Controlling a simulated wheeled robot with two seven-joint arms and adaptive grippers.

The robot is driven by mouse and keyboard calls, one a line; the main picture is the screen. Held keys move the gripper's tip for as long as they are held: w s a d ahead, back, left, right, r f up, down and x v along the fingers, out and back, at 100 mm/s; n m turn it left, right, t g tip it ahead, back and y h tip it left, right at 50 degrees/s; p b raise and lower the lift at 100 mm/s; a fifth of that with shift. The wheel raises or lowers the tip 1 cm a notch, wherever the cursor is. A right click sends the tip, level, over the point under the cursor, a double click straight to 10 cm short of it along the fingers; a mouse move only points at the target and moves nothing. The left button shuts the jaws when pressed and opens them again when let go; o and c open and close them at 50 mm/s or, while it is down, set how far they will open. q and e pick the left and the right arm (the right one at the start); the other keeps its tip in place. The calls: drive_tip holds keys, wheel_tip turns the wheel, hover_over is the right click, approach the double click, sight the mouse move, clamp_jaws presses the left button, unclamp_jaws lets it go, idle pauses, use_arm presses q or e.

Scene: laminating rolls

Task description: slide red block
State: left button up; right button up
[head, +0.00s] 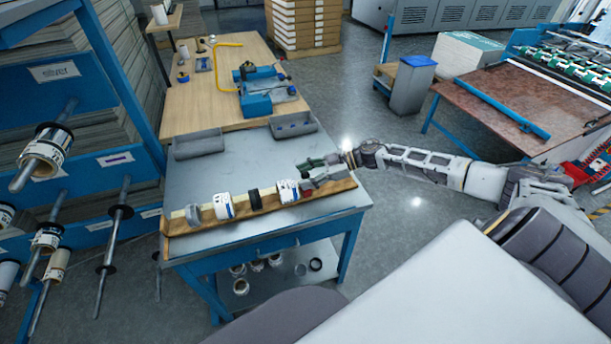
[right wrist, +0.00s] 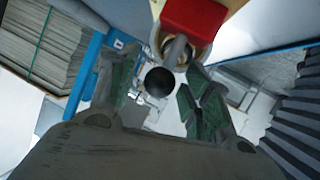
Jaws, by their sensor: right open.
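The red block (right wrist: 195,18) shows at the top of the right wrist view, on a pale wooden piece. A grey rod with a round black knob (right wrist: 158,82) comes down from beside the block. My right gripper (right wrist: 157,88) is open, with its green-padded fingers on either side of the knob and the block beyond the fingertips. My left gripper is out of view.
White rolls (head: 223,206) and dark rings sit in a row on the rack along the front of the metal table (head: 240,165). Grey trays (head: 293,125) and a blue device (head: 265,93) stand behind. Blue shelving with rolls on rods is at the left.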

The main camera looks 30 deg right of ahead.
drive_tip(key=shift+w+a, duration=0.1)
drive_tip(key=shift+c, duration=0.3)
clamp_jaws()
